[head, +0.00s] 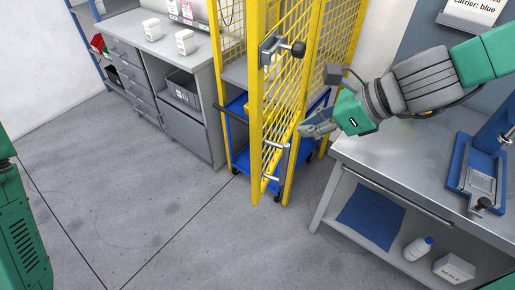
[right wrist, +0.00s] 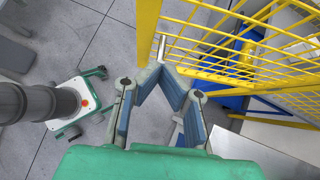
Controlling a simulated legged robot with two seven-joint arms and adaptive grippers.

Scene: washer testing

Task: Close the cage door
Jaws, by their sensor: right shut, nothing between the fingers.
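The yellow mesh cage door (head: 256,130) stands in the middle of the head view, seen at a narrow angle. I cannot tell exactly how far it is open. A grey latch with a black knob (head: 298,49) is near its top, and a silver bar handle (head: 284,160) is low down. My right gripper (head: 308,129) is shut and empty beside the yellow frame, above the handle. In the right wrist view, the fingertips (right wrist: 157,70) meet close to a silver bar (right wrist: 161,46) by a yellow post (right wrist: 146,30). Contact is unclear. My left gripper is not in view.
A blue cart (head: 240,158) stands inside the cage. A grey workbench (head: 415,150) with a blue fixture (head: 465,170) is at the right. Grey drawers (head: 135,72) and a counter stand at the back left. The floor (head: 130,190) at the left front is clear.

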